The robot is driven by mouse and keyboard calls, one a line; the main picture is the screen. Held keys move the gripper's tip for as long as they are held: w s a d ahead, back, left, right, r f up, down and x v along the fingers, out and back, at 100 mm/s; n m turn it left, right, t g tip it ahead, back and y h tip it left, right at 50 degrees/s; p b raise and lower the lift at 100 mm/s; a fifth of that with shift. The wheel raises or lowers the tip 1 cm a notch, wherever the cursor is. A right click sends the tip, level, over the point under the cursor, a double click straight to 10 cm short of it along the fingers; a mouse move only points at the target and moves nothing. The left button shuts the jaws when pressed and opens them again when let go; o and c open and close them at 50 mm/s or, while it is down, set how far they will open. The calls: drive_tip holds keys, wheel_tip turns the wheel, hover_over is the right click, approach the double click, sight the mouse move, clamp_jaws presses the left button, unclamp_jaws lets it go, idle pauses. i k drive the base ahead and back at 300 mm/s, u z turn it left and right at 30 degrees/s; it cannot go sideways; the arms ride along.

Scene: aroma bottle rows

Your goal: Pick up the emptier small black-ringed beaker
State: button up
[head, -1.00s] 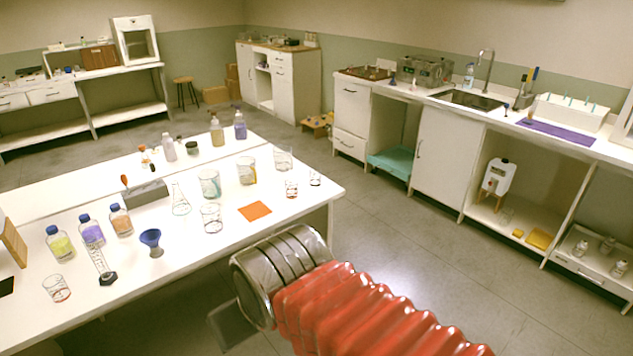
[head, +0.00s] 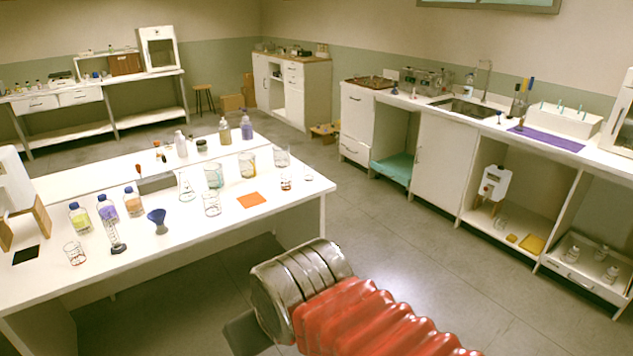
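A small beaker (head: 308,173) stands at the right end of the white bench, close to its edge; its ring looks dark, but its contents are too small to tell. Another small beaker (head: 286,183) stands just left of it, with reddish marks. A third small beaker (head: 75,252) with reddish-dark marks stands at the bench's near left. My arm, with red bellows and a metal collar, fills the lower right, in front of the bench and apart from all the beakers. A dark flat part shows below the collar; my gripper's fingers cannot be made out.
The white bench (head: 262,222) also holds larger beakers (head: 248,165), a flask (head: 187,188), a blue funnel (head: 157,220), an orange mat (head: 251,200) and several bottles (head: 80,218). Open grey floor (head: 400,260) lies between it and the sink counter (head: 440,140).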

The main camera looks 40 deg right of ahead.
sight(309, 173)
drive_tip(key=k, duration=0.65)
drive_tip(key=z, duration=0.5)
drive_tip(key=i, duration=0.85)
drive_tip(key=z, duration=0.45)
drive_tip(key=i, duration=1.6)
drive_tip(key=u, duration=0.95)
drive_tip(key=i, duration=0.55)
drive_tip(key=u, duration=0.4)
